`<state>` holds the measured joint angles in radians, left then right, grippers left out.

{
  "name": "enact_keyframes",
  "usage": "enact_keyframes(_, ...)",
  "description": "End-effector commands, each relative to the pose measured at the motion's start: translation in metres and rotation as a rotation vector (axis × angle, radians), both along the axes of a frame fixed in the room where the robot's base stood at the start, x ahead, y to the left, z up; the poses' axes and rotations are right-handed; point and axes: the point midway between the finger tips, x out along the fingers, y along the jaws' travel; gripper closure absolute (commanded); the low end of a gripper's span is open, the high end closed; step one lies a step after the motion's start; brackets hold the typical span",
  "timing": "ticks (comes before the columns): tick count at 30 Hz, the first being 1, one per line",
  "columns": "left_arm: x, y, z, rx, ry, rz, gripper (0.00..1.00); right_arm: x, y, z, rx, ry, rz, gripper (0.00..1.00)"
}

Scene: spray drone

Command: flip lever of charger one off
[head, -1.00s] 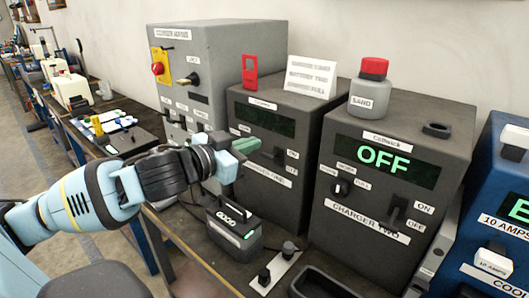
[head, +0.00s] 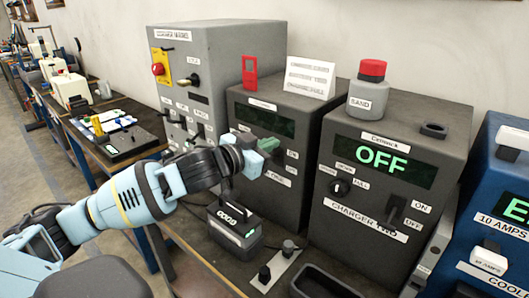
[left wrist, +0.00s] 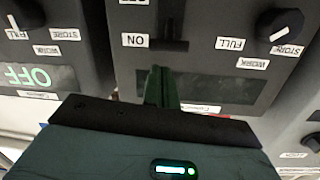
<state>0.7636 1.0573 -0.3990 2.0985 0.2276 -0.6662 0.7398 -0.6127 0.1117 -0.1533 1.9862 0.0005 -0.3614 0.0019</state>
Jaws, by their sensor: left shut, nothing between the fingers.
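Charger one (head: 313,125) is the dark grey box left of charger two in the head view. Its display (head: 282,124) is dark, with no readable text. Its lever (left wrist: 170,45) shows in the left wrist view, where the picture is upside down, beside the ON label (left wrist: 141,40). In the head view my gripper largely hides the lever. My left gripper (head: 274,147) is shut and empty, in front of charger one's panel. Its green fingers (left wrist: 160,86) point at the lever area in the left wrist view. I cannot tell whether they touch the lever.
Charger two (head: 400,150) stands to the right, with a lit OFF display and a SAND bottle (head: 367,92) on top. A GOOD battery (head: 235,222) sits on the bench below my gripper. A tall grey cabinet (head: 222,60) stands to the left.

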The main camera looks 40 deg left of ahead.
Motion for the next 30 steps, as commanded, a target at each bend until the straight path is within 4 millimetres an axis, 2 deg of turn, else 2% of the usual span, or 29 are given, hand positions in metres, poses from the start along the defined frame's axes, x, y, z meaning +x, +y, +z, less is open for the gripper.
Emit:
enact_keyframes(7,-0.007,0.005,-0.016,0.001,0.001,0.001,1.0,0.003,0.0,0.0,0.0,-0.006,0.0,0.64)
enact_keyframes(18,-0.009,0.005,-0.018,0.0,-0.001,0.001,1.0,0.011,0.0,0.004,0.002,-0.023,0.0,0.64)
enact_keyframes(30,-0.008,0.005,-0.024,-0.005,-0.047,0.0,1.0,0.001,0.001,-0.009,0.002,0.003,0.001,0.64)
